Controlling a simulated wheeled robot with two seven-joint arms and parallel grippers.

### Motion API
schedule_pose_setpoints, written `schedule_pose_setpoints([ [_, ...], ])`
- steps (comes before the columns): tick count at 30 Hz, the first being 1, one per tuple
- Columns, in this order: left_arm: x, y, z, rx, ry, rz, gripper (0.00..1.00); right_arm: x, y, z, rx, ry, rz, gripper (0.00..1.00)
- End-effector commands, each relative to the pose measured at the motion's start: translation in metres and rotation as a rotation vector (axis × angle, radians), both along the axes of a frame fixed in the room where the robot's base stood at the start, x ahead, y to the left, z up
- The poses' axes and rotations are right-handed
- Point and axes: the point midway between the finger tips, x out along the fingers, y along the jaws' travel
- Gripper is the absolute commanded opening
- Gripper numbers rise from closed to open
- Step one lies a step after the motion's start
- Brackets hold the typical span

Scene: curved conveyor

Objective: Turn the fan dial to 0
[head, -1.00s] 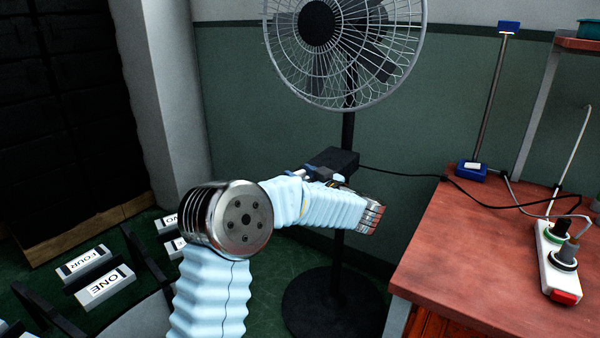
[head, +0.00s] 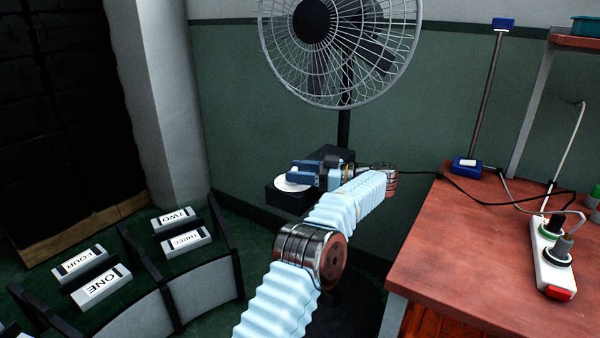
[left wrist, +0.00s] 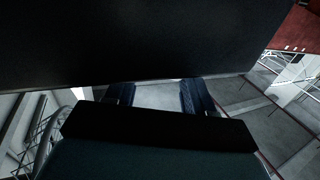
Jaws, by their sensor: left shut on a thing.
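The standing fan (head: 335,50) has a black control box (head: 290,201) on its pole, with a round white dial plate (head: 291,185) on its front. My left gripper (head: 298,174) reaches across to the box, with its blue fingers over the white plate. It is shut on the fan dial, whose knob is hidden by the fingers. The number the dial points to cannot be read. In the left wrist view the two fingers (left wrist: 158,96) show apart below a large dark surface, and the dial is not clear there. My right gripper is not in view.
A red-brown table (head: 480,270) with a power strip (head: 553,260) stands at the right. A black cable (head: 415,173) runs from the fan box towards it. Numbered blocks (head: 103,285) sit in a curved, divided conveyor at the lower left.

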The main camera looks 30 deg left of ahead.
Motion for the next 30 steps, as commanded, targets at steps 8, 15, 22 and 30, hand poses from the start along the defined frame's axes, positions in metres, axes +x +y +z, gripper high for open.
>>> schedule_pose_setpoints([
  [8, -0.0002, 0.0013, 0.0014, 0.003, -0.001, 0.030, 0.23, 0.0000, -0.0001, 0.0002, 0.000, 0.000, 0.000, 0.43],
  [15, -0.0002, 0.0017, 0.0015, 0.003, -0.001, 0.031, 0.23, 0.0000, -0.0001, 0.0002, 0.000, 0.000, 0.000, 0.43],
  [22, -0.0001, 0.0016, 0.0014, 0.003, -0.001, 0.031, 0.73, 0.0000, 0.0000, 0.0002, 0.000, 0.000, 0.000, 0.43],
  [30, 0.0002, 0.0011, 0.0007, 0.001, -0.001, 0.029, 0.79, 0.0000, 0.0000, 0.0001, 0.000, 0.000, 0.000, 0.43],
])
